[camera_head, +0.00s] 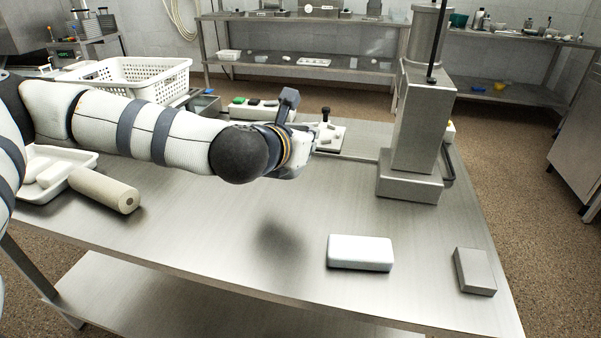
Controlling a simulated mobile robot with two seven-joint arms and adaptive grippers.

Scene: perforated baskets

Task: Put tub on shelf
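A closed white rectangular block-like box (360,253), which may be the tub, lies flat near the front edge of the steel table. My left arm reaches in from the left above the table. Its gripper (300,142) is to the upper left of the white box and apart from it. The fingers are mostly hidden by the wrist, so I cannot tell their opening. My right gripper is out of view. A lower shelf (190,302) runs under the table, and steel shelving (300,62) with small items stands at the back wall.
A grey block (474,271) lies at the table's right corner. A tall metal machine (410,150) stands at the right rear. A beige cylinder (104,190), a white tray (80,160) and a perforated white basket (135,75) are on the left. The table's front middle is clear.

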